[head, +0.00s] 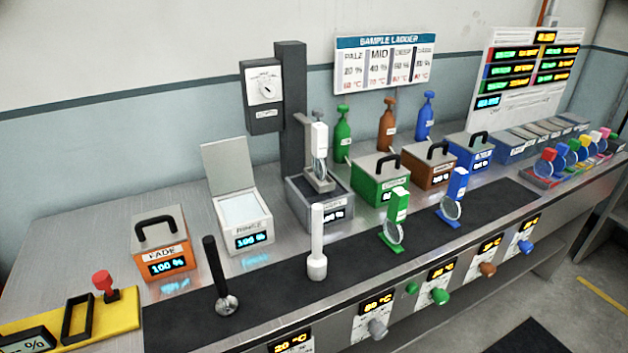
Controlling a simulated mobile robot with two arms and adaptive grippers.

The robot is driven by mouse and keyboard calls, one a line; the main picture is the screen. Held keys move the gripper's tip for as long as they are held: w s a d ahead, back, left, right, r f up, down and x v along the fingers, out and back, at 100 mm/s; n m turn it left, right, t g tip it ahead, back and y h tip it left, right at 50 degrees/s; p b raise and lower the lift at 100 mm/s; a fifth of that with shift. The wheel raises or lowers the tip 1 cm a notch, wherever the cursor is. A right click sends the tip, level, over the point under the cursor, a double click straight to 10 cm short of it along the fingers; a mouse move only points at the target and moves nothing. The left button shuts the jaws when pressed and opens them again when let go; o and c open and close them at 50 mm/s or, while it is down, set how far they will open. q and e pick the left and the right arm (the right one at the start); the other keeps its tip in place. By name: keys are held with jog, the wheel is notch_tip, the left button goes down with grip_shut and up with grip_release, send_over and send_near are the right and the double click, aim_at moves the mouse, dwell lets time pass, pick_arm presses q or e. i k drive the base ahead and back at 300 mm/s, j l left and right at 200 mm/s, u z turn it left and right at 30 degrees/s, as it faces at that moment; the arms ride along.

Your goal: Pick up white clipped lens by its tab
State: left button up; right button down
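The white clipped lens has an upright white tab (319,137) with a clear round lens (319,171) below it. It stands upright at the grey dip module (305,200), in front of the dark column with the dial. The tab is clear of any gripper. I cannot tell whether the lens rests on the module's top or sits partly inside it. Neither of my grippers is in view.
A white-handled tool (317,245) and a black ladle (220,280) stand on the dark mat in front. A green clipped lens (396,210) and a blue one (456,190) stand to the right. Lidded green (368,185), brown (430,173) and orange (160,235) modules flank the grey one.

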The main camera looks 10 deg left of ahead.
aim_at(319, 131)
jog(key=i+l, duration=0.3)
jog(key=l, duration=0.15)
jog(key=i+l+u, duration=0.1)
jog(key=u, duration=0.25)
jog(key=i+l+u, duration=0.1)
jog(key=l+u, duration=0.55)
